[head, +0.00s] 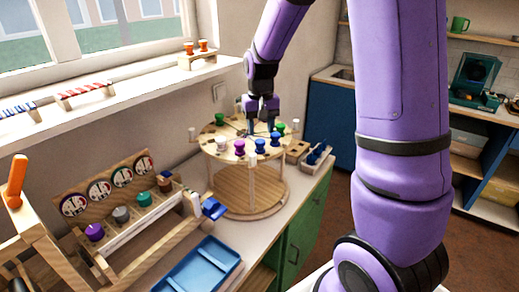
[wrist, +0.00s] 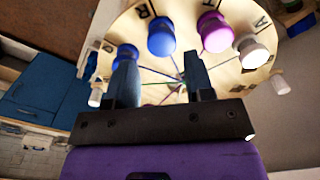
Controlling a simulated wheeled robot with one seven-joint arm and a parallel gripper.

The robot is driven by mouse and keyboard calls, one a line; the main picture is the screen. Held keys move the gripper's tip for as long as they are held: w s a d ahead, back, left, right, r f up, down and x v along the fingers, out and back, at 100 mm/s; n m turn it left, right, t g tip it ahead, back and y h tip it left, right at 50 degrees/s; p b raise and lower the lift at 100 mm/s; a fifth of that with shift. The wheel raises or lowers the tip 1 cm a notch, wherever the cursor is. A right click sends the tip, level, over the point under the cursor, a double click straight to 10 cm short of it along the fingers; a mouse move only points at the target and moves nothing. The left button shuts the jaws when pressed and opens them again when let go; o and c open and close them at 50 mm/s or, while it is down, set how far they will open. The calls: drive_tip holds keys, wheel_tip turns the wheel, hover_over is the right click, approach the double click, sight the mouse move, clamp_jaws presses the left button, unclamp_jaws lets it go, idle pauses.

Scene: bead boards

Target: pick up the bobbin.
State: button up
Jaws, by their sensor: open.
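A round wooden braiding stand (head: 240,132) carries several bobbins around its top. They include a white bobbin (head: 222,144), a purple bobbin (head: 239,147), a blue bobbin (head: 260,145), and green ones at its left and right edges. Which one is the task's bobbin, I cannot tell. My gripper (head: 262,126) is over the far right part of the top, its fingers apart. In the wrist view my open gripper (wrist: 160,58) shows nothing between its fingers. Beyond the fingertips stand a blue bobbin (wrist: 161,40), a purple one (wrist: 214,33) and a white one (wrist: 251,52). Threads run to the top's middle.
At the left stands a wooden rack (head: 125,232) with coloured spools and round dials. A blue tray (head: 198,266) lies on the bench in front of the stand.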

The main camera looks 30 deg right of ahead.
sight(260, 140)
wheel_tip(260, 140, down, 5)
drive_tip(key=shift+a+r, duration=0.1)
drive_tip(key=shift+c, duration=0.4)
drive_tip(key=c, duration=0.6)
drive_tip(key=shift+r, duration=0.1)
